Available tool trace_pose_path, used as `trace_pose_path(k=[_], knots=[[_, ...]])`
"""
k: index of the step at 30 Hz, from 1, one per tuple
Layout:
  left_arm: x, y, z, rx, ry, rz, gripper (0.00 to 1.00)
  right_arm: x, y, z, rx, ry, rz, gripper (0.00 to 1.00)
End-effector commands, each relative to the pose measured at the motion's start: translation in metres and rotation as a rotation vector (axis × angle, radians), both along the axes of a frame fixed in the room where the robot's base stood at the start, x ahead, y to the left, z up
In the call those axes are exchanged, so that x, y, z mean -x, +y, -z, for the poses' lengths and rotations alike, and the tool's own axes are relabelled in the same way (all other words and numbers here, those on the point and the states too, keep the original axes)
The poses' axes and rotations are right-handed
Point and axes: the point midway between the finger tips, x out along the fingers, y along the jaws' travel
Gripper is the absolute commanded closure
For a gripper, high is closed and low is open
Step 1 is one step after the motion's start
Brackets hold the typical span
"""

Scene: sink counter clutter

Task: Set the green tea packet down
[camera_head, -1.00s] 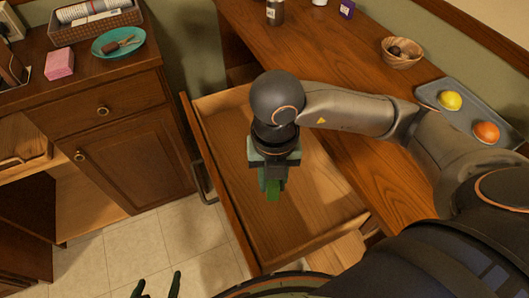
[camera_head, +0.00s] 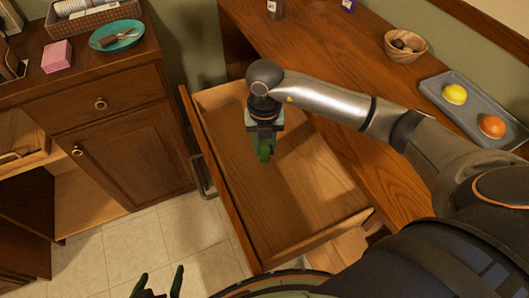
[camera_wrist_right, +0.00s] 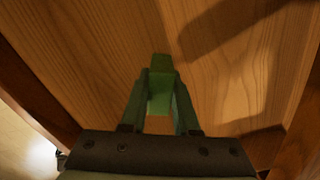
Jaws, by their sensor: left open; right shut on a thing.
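The green tea packet (camera_head: 264,151) is a small green block, held in my right gripper (camera_head: 265,147) over the open wooden drawer (camera_head: 310,185). In the right wrist view the packet (camera_wrist_right: 160,97) sits between the two fingers, with the bare wooden drawer floor (camera_wrist_right: 235,70) behind it. I cannot tell whether the packet touches the floor. My left gripper (camera_head: 158,284) shows only its open, empty fingertips at the bottom edge, above the tiled floor.
The drawer looks empty, with raised walls around it. On the right counter are a wooden bowl (camera_head: 405,45) and a grey tray (camera_head: 470,108) with a yellow fruit (camera_head: 455,94) and an orange fruit (camera_head: 491,126). A teal plate (camera_head: 117,36) and a pink block (camera_head: 57,56) are on the left cabinet.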

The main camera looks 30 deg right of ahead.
Motion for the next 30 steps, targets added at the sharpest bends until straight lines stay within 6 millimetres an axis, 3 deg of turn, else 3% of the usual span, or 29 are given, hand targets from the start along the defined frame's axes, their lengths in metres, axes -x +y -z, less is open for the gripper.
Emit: trace_pose_path(k=[5,16,17,18,24,30], knots=[[-0.001,-0.001,0.0,0.0,-0.003,0.002,0.0,0.002,0.001,0.027,0.0,0.004,0.0,1.0],[-0.001,-0.001,0.003,0.001,-0.003,0.003,0.0,0.001,0.001,0.032,0.0,0.001,-0.001,1.0],[-0.001,-0.001,0.002,0.001,-0.003,0.005,0.0,0.001,0.001,0.032,0.0,0.001,0.0,0.7],[-0.001,-0.002,0.002,0.001,-0.002,0.005,0.0,0.001,0.001,0.031,0.0,0.001,0.0,0.65],[-0.002,-0.002,0.001,0.001,-0.003,0.005,0.0,0.001,0.0,0.031,0.0,0.001,0.0,0.43],[-0.002,-0.002,0.001,0.002,-0.004,0.005,0.0,0.001,0.0,0.031,0.0,0.001,0.0,0.41]])
